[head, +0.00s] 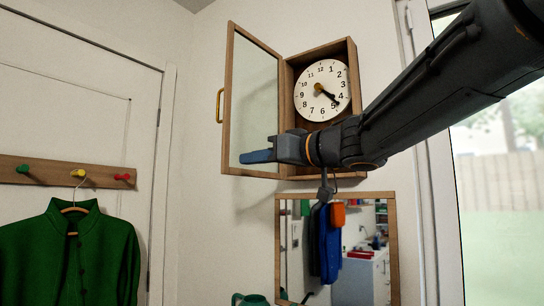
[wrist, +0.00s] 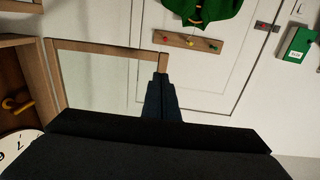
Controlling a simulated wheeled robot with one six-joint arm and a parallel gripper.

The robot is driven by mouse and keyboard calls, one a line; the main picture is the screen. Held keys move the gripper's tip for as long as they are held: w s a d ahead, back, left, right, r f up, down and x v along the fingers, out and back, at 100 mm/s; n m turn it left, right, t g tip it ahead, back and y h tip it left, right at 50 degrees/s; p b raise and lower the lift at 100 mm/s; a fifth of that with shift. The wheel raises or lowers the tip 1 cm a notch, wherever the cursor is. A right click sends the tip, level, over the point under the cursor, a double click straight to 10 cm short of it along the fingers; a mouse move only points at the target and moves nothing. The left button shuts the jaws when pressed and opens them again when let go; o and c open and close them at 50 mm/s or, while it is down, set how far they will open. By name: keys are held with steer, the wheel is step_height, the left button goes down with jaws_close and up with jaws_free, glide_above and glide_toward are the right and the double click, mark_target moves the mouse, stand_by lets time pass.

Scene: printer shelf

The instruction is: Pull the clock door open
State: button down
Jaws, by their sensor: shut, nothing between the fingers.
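The wall clock case (head: 350,80) is wooden, with a white dial (head: 322,90) inside; part of the dial also shows in the wrist view (wrist: 18,148). Its glass door (head: 254,100) stands swung open to the left, hinged at the case's left side. A brass handle (head: 220,105) is on the door's outer left edge. My gripper (head: 257,156) is shut and empty, with its blue-grey fingers in front of the lower part of the door. In the wrist view the fingers (wrist: 160,95) overlap the door frame (wrist: 105,46); I cannot tell whether they touch it.
Below the clock hangs a wood-framed mirror (head: 394,250). At left a peg rail (head: 50,171) holds a green shirt (head: 70,255) on a hanger. A glazed door or window (head: 500,180) is at right. A teal object (head: 250,299) shows at the bottom edge.

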mark_target(228, 162)
steer(key=x, duration=0.5)
steer(key=shift+p, duration=0.3)
steer(key=shift+a, duration=0.1)
